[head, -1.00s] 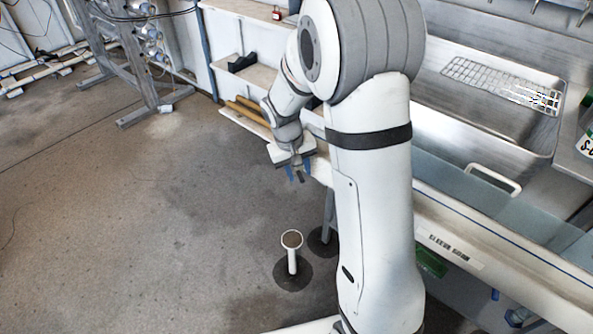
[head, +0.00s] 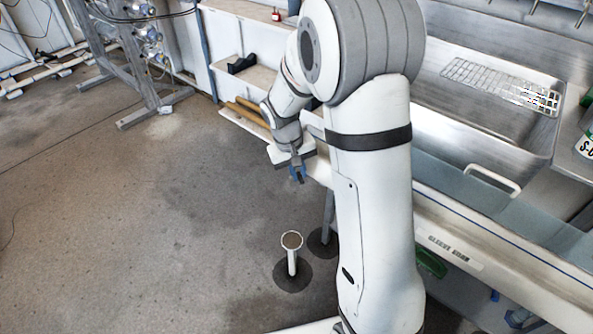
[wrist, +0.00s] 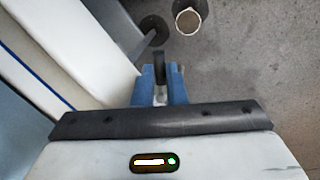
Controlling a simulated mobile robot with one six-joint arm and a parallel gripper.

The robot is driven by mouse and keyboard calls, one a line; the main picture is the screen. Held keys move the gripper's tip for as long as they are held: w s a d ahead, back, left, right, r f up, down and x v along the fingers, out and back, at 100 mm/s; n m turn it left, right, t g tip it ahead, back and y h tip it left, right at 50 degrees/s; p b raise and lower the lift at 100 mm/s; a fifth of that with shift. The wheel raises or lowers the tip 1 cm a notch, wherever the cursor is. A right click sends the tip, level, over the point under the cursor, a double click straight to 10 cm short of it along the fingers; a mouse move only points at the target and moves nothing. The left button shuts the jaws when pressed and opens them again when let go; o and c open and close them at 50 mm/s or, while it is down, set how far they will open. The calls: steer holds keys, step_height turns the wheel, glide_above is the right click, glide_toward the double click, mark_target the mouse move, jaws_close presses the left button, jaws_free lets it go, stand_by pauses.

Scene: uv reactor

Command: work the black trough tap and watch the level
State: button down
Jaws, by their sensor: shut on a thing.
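The black tap (wrist: 159,68) shows in the wrist view as a small dark upright piece beside the trough's white rim (wrist: 85,45). My gripper (wrist: 160,76), with blue fingers, is shut on it; the fingers hide part of it. In the head view my gripper (head: 298,174) is at the trough's near left end, and the tap cannot be made out there. The trough (head: 440,207) runs to the lower right behind my arm, with a bluish surface inside. The level cannot be read.
A white post with a round brown top (head: 291,241) stands on the floor below my gripper, on a dark disc. A steel sink with a wire rack (head: 490,84) lies behind the trough. Shelves (head: 255,80) stand beyond my gripper.

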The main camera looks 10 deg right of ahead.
steer(key=shift+d, duration=0.1)
steer(key=n+p, duration=0.1)
steer(key=d+n+p, duration=0.1)
steer(key=n, duration=0.1)
steer(key=shift+r+t, duration=0.15)
steer(key=shift+t, duration=0.15)
steer(key=shift+w+d+n+p, duration=0.15)
steer(key=shift+n+p, duration=0.2)
steer(key=shift+n, duration=0.45)
steer(key=shift+w+d+n+p, duration=0.15)
steer(key=shift+n+p, duration=0.2)
steer(key=shift+n, duration=0.45)
steer(key=shift+t, duration=0.3)
steer(key=c, duration=1.5)
jaws_free()
steer(key=shift+s, duration=0.1)
steer(key=p+v, duration=0.6)
steer(key=v, duration=0.1)
steer(key=shift+r, duration=0.4)
